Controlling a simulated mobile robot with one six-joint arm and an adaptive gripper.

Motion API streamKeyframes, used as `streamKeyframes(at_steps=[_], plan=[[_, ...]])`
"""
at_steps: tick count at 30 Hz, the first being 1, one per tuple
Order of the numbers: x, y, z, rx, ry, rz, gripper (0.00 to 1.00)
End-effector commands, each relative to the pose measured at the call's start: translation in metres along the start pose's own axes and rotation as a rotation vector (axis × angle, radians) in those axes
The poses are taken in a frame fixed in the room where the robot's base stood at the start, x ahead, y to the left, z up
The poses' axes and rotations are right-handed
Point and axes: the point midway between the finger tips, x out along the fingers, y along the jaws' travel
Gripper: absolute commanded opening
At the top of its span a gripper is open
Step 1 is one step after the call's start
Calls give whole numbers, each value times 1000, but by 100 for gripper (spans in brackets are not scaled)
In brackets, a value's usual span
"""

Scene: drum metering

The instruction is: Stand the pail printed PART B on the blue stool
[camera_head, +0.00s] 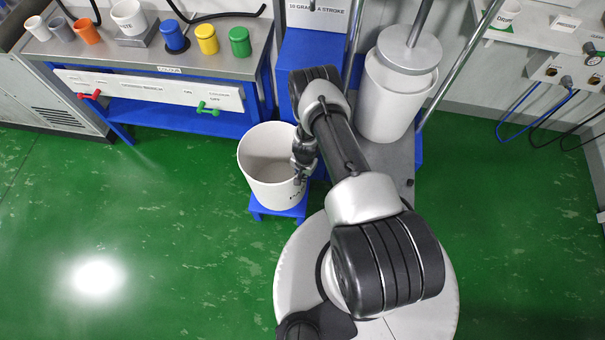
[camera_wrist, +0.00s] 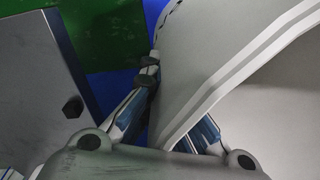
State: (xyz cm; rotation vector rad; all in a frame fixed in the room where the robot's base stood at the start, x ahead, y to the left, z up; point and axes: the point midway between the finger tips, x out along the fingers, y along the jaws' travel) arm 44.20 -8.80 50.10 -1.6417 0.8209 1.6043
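A white open pail (camera_head: 262,170) is over the blue stool (camera_head: 268,214) and looks upright. Whether its base touches the stool top is hidden. Its print is mostly hidden; only the first letters, like "PA", show low on its right side. My gripper (camera_head: 301,172) is at the pail's right rim. In the wrist view my gripper (camera_wrist: 175,110) has one finger along the outside of the pail wall (camera_wrist: 195,65). The other finger goes over the rim to the inside, its tip hidden by the wall. The fingers converge and appear shut on the wall.
A larger white drum (camera_head: 392,105) under a metal plunger stands right of my arm. A bench (camera_head: 150,55) with coloured cups and a red and a green valve handle is at the back left. A white-topped bench (camera_head: 545,25) is at the right. The green floor at left is clear.

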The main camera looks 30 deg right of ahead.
Motion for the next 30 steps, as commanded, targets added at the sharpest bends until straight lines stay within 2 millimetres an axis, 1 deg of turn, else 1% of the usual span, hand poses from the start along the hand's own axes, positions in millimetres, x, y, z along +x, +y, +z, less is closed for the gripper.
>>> streamKeyframes(at_steps=[5, 10, 13, 21, 26, 27, 30], plan=[[8, -1, -2, 2, 4, -3, 0], [33, 0, -2, 1, 3, -2, 0], [43, 0, -2, 2, 4, -3, 0], [42, 0, -2, 1, 4, -3, 0], [46, 0, -2, 1, 4, -3, 0], [46, 2, 0, 1, 0, 0, 5], [46, 2, 0, 1, 0, 0, 12]])
